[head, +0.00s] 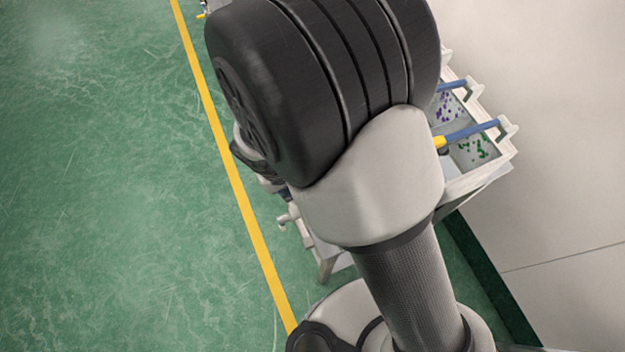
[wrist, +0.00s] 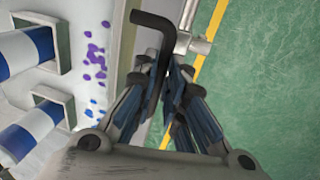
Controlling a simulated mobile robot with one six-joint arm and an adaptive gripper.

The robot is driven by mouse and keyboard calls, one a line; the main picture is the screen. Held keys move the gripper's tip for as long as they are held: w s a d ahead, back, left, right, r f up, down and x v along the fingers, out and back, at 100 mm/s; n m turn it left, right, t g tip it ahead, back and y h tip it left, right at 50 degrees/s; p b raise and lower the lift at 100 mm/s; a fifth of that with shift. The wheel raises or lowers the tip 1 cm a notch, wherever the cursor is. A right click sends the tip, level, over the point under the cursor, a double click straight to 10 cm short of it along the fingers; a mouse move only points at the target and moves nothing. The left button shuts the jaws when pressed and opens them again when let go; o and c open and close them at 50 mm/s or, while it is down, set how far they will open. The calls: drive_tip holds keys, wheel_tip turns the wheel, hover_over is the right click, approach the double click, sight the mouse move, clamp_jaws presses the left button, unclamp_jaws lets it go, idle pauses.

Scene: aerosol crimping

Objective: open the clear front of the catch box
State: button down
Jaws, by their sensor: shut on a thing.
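In the wrist view my gripper (wrist: 165,68) is closed around a dark bent bar (wrist: 154,20). The bar has an L-shaped upper end, and its lower part runs down between the fingers. A pale metal fitting (wrist: 192,43) stands just right of the fingertips. I cannot tell from these frames what the bar is fixed to. The clear front of the catch box cannot be made out. In the head view my own arm covers the middle of the white bench (head: 462,188) and hides the fingertips.
White-framed bins with purple pieces (head: 446,106) and green pieces (head: 473,150) sit at the bench's right side, with blue bars across them. Blue-and-white cylinders (wrist: 20,140) lie left in the wrist view. Open green floor (head: 100,200) lies left of a yellow line (head: 229,165).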

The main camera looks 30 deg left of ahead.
drive_tip(key=shift+s+a+b, duration=0.15)
drive_tip(key=shift+s+a, duration=0.65)
drive_tip(key=shift+s, duration=0.25)
drive_tip(key=shift+s+a+b, duration=0.15)
drive_tip(key=shift+s+a, duration=0.65)
drive_tip(key=shift+s, duration=0.2)
drive_tip(key=c, duration=1.7)
unclamp_jaws()
drive_tip(key=shift+o, duration=0.2)
